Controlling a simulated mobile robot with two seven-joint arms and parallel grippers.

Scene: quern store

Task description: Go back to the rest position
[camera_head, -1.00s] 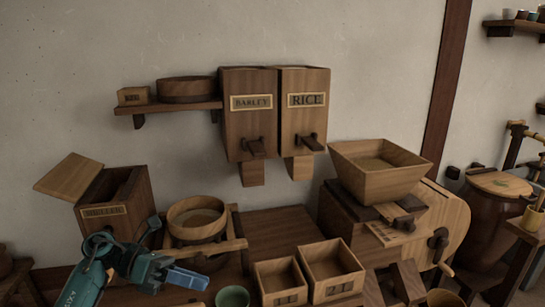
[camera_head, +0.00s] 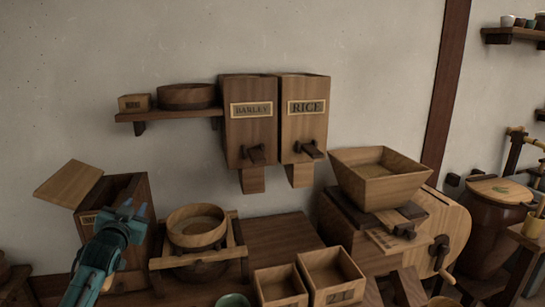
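My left gripper (camera_head: 130,208) is at the lower left, in front of the open wooden box (camera_head: 138,192) with the tilted lid. It points up and away from the camera. It hides part of the box's front and label. Its fingertips are too small and dark to tell open from shut, and I see nothing held.
A round sieve (camera_head: 197,226) on a wooden frame stands just right of my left gripper. Barley (camera_head: 250,125) and rice (camera_head: 304,125) dispensers hang on the wall.

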